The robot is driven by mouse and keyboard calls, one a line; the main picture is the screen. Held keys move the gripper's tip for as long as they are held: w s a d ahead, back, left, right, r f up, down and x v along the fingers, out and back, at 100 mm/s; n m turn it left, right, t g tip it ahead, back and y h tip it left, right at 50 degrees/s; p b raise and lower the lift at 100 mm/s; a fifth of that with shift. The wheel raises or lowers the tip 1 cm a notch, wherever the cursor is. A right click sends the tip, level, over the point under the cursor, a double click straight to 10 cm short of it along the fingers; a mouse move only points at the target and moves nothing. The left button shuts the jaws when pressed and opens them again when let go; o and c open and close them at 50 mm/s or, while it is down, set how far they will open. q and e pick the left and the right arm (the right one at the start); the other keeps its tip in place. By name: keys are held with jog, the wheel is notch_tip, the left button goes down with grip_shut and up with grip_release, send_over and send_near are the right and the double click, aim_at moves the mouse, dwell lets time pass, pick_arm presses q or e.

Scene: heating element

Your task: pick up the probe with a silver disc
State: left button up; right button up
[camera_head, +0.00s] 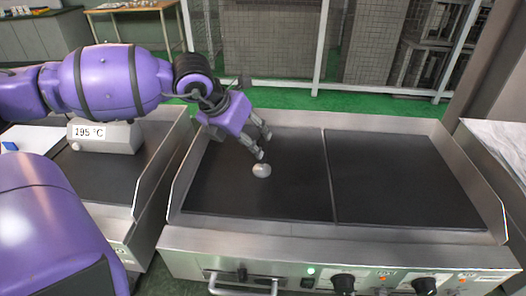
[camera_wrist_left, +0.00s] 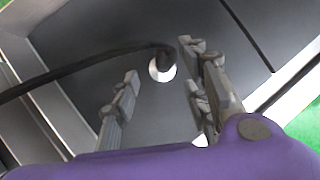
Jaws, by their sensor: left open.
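The probe's silver disc (camera_head: 262,170) lies on the left dark plate of the griddle (camera_head: 230,190) in the head view. In the left wrist view the disc (camera_wrist_left: 162,71) is round and bright, partly covered by the probe's black handle or cable (camera_wrist_left: 95,65), which runs in from the left edge. My left gripper (camera_head: 264,146) is just above and behind the disc, tilted down towards it. In the left wrist view its fingers are spread apart, with the disc showing between and beyond the fingertips. It holds nothing. I cannot tell whether a fingertip touches the probe. My right gripper is not in view.
The griddle has raised metal side walls and a dividing seam; its right plate (camera_head: 395,175) is bare. A grey readout box (camera_head: 105,137) showing 195 °C stands on the left unit. Knobs (camera_head: 343,283) and a handle (camera_head: 243,285) line the front.

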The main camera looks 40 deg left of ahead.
aim_at(261, 169)
pick_arm(q)
jog(key=b+x, duration=0.1)
jog(key=x, duration=0.1)
jog(key=b+x, duration=0.1)
jog(key=x, duration=0.1)
jog(key=b+x, duration=0.1)
jog(key=x, duration=0.1)
jog(key=shift+d+f, duration=0.25)
jog(key=shift+d, duration=0.1)
jog(key=shift+w+f, duration=0.2)
jog(key=shift+f, duration=0.1)
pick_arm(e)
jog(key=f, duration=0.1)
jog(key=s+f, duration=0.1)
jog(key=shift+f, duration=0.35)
pick_arm(q)
jog(key=shift+c, duration=0.5)
jog(key=c, duration=0.9)
grip_shut()
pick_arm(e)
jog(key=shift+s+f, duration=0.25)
